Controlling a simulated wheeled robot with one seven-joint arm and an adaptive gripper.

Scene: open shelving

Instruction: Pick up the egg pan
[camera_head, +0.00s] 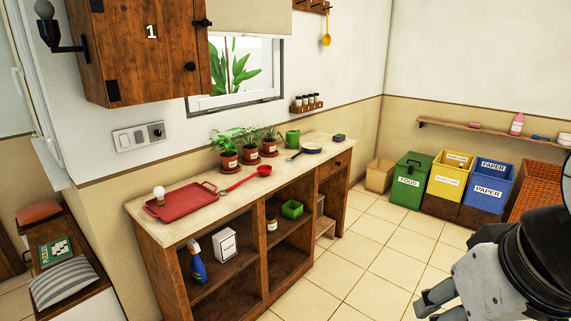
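A small dark blue-grey pan (308,149) lies on the light countertop (180,229), toward its far right end; its handle points to the lower left. It looks like the egg pan, but no label shows. My gripper (434,304) is at the lower right, over the floor, well apart from the counter and the pan. Its fingers look spread and hold nothing that I can see; the lower part is cut by the frame edge.
A red tray (181,202) with a light bulb, a red ladle (262,171), potted plants (249,154), a green watering can (292,138) and a dark sponge (339,138) share the counter. Bins (408,181) stand at the back right. The tiled floor before the counter is clear.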

